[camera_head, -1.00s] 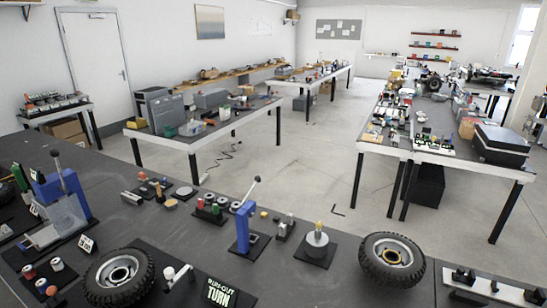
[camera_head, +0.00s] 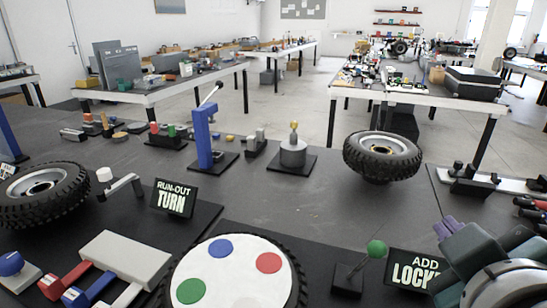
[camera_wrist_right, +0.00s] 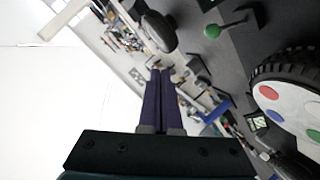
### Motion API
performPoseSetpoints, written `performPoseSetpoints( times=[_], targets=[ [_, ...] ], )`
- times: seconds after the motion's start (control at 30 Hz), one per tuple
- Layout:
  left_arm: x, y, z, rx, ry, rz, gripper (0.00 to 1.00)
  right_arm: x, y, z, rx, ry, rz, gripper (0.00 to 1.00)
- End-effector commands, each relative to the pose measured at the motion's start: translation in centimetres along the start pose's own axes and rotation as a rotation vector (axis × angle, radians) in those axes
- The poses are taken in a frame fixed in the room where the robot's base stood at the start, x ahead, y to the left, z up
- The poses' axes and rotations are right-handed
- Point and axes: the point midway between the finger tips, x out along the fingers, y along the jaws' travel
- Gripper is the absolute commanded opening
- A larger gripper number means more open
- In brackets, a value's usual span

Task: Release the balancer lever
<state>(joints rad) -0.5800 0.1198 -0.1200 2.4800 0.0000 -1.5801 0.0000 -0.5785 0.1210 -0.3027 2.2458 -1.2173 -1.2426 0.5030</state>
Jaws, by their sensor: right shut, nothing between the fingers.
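My right gripper (camera_head: 447,228) is at the lower right, apart from the knob. Its purple fingers (camera_wrist_right: 160,72) are shut and empty. My left gripper is not in view.
A tyre (camera_head: 382,157) stands behind the lever, and another tyre (camera_head: 42,190) lies at the left. A blue post with a lever (camera_head: 203,138) and a "RUN-OUT TURN" sign (camera_head: 174,197) stand left of centre. The bench between the sign and the rear tyre is clear.

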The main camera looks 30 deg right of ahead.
Motion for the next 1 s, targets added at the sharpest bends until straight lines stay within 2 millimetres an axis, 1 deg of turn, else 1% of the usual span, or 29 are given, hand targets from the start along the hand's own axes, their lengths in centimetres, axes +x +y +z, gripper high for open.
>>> performPoseSetpoints(
  times=[0.03, 0.07, 0.1, 0.17, 0.2, 0.27, 0.3, 0.4, 0.5, 0.6, 0.7, 0.87, 1.0],
  targets=[
    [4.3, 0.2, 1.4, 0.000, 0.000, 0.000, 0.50, 1.5, -2.9, 2.2, -0.008, 0.038, 0.029, 0.00],
    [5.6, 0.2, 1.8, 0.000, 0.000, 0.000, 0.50, 1.9, -3.5, 2.6, -0.012, 0.065, 0.049, 0.00],
    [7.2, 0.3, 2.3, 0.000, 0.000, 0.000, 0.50, 2.3, -4.4, 3.0, -0.017, 0.100, 0.073, 0.00],
    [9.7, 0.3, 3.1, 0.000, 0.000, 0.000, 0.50, 2.9, -5.9, 3.7, -0.027, 0.156, 0.106, 0.00],
    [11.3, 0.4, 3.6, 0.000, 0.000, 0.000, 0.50, 3.2, -6.9, 4.1, -0.033, 0.193, 0.127, 0.00],
    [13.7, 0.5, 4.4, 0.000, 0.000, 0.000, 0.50, 3.6, -8.4, 4.7, -0.044, 0.252, 0.157, 0.00],
    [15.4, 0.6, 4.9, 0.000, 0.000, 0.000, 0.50, 3.8, -9.6, 5.1, -0.053, 0.290, 0.174, 0.00],
    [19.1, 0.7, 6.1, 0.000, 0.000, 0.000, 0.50, 4.2, -12.2, 6.0, -0.074, 0.387, 0.212, 0.00],
    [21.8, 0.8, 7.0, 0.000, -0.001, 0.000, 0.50, 4.1, -14.2, 6.3, -0.093, 0.469, 0.238, 0.00],
    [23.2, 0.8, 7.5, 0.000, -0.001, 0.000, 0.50, 3.9, -15.4, 6.4, -0.107, 0.523, 0.252, 0.00],
    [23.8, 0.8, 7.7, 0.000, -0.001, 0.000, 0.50, 3.7, -15.9, 6.4, -0.115, 0.553, 0.260, 0.00],
    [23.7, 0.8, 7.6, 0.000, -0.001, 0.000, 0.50, 3.8, -15.9, 5.8, -0.119, 0.571, 0.265, 0.00],
    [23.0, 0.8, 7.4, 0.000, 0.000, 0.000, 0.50, 5.1, -15.3, 4.7, -0.117, 0.571, 0.267, 0.00]
  ],
)
